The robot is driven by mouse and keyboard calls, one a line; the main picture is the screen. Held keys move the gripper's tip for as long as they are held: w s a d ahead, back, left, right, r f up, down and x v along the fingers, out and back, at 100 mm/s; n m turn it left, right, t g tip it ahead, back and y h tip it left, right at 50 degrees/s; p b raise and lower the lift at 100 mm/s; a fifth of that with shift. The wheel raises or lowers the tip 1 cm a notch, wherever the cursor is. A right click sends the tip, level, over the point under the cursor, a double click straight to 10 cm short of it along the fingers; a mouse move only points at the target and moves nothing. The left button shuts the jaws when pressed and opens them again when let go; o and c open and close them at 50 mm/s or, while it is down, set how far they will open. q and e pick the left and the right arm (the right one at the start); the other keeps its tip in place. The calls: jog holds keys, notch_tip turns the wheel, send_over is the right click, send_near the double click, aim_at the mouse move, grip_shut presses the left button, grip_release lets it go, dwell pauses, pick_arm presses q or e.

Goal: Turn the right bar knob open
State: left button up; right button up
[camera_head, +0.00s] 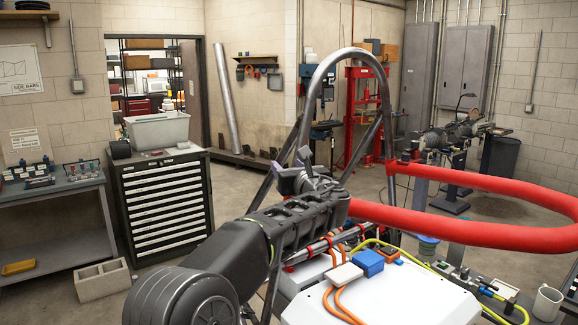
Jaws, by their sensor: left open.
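The tube chassis has a grey hoop (345,55) standing upright with dark braces. A padded red side bar (480,183) curves out to the right from it. My left arm reaches in from the lower left. My left gripper (296,171) is open in front of the hoop's lower left side, with grey-purple fingers pointing up and away. It hides part of the frame behind it, and contact cannot be told. My right gripper is not in view.
A white housing (390,297) with orange and yellow cables and a blue block (369,263) lies below the bars. A mug (547,303) stands at lower right. A black drawer cabinet (162,205) with a grey bin (157,129) stands left. Floor beyond the chassis is open.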

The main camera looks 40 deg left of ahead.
pick_arm(q)
jog(key=shift+c, duration=0.2)
grip_shut()
dwell(0.5)
